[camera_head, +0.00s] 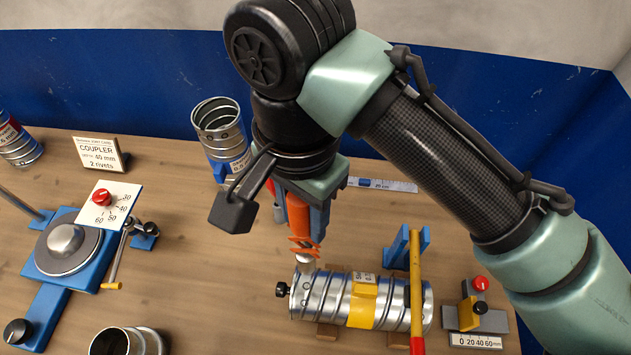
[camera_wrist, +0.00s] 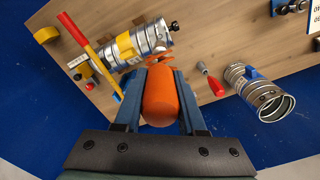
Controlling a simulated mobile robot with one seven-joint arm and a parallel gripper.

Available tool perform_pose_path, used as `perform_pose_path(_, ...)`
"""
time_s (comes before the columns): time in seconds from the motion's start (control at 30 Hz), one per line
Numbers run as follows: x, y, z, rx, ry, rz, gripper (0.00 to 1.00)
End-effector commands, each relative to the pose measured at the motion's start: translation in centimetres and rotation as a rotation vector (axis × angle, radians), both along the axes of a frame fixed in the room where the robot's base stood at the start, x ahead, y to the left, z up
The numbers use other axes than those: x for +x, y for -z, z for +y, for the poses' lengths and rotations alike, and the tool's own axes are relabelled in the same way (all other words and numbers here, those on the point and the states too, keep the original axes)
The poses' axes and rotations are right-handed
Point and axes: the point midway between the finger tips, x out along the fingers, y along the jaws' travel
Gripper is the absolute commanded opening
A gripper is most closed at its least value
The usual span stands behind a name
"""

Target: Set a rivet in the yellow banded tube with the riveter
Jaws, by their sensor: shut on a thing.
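The yellow banded tube (camera_head: 361,312) is a silver spiral duct with a yellow band and label, lying on its side on wooden blocks. In the wrist view the tube (camera_wrist: 127,44) lies beyond the fingers. My gripper (camera_head: 303,215) is shut on the orange riveter (camera_head: 298,217), which points downward. The riveter's pale tip (camera_head: 304,258) is just above the tube's left end; I cannot tell whether it touches. In the wrist view the riveter (camera_wrist: 163,97) sits between the two blue fingers of my gripper (camera_wrist: 160,92).
A blue-banded tube (camera_head: 220,130) stands behind. A blue machine (camera_head: 68,252) with a crank and dial is left. A slide gauge (camera_head: 475,315) is right. A red-handled tool (camera_wrist: 213,83) lies on the table.

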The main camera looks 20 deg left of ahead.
Motion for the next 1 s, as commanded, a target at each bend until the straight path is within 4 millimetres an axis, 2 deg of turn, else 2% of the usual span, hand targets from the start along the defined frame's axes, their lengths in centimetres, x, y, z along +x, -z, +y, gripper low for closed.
perform_pose_path(0.43, -0.1, -0.2, 0.1, 0.003, 0.001, 0.001, 0.00)
perform_pose_path(0.8, -0.1, 3.6, 0.0, 0.001, 0.001, 0.002, 0.00)
perform_pose_path(1.0, -0.1, 5.1, 0.0, 0.001, 0.000, 0.001, 0.00)
